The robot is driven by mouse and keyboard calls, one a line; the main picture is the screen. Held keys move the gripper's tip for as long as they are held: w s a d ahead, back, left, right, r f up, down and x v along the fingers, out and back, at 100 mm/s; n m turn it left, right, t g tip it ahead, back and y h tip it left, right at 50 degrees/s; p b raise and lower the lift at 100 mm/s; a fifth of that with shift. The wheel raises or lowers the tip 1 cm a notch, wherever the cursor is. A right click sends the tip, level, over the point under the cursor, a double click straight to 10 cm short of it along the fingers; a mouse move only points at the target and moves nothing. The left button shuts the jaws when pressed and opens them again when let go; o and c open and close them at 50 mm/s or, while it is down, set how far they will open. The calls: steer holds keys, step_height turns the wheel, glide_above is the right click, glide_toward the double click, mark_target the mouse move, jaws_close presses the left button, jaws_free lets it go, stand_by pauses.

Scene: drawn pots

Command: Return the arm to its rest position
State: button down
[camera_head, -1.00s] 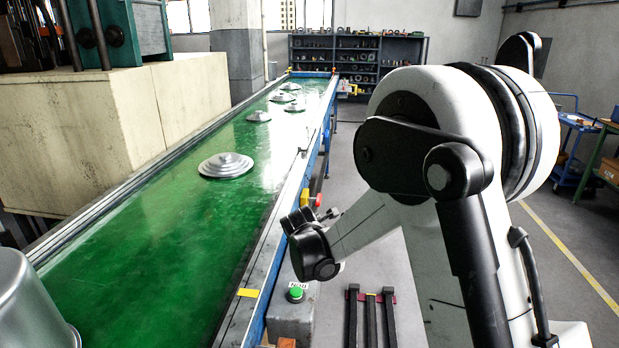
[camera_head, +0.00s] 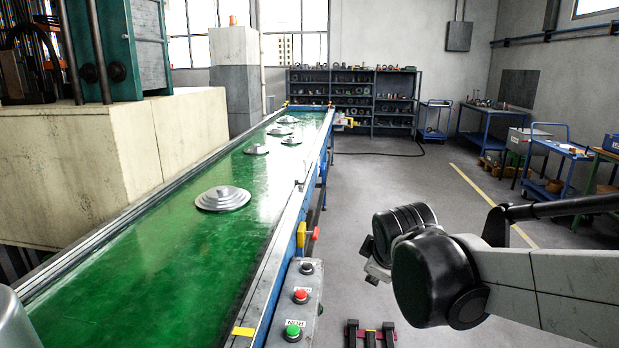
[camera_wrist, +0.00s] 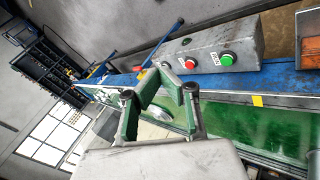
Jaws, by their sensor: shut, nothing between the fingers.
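My arm reaches in from the right edge in the head view, over the floor to the right of the conveyor. My gripper is at the end of the dark wrist; in the head view only a small grey part of it shows beside the wrist, and its fingertips cannot be made out. In the wrist view my gripper (camera_wrist: 163,77) has its two green-and-grey fingers angled in to meet at the tips, shut and empty. Beyond them in that view are the control box (camera_wrist: 209,52) and the conveyor's blue side. The gripper appears apart from both.
The green conveyor belt (camera_head: 150,265) carries several stepped metal discs, the nearest disc (camera_head: 222,198) being largest. A metal pot (camera_head: 10,325) is cut off at lower left. The control box (camera_head: 301,303) stands by the conveyor. Shelves (camera_head: 352,95) and blue carts stand behind open floor.

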steer(key=s+d+m, duration=0.3)
steer(key=s+m, duration=0.3)
steer(key=s, duration=0.4)
steer(key=s+d+f+m, duration=0.1)
steer(key=s+d+m, duration=0.2)
steer(key=s, duration=0.7)
steer(key=m, duration=0.2)
steer(key=shift+s+f+m+g, duration=0.15)
steer(key=shift+s+m+g, duration=0.15)
steer(key=shift+m, duration=0.1)
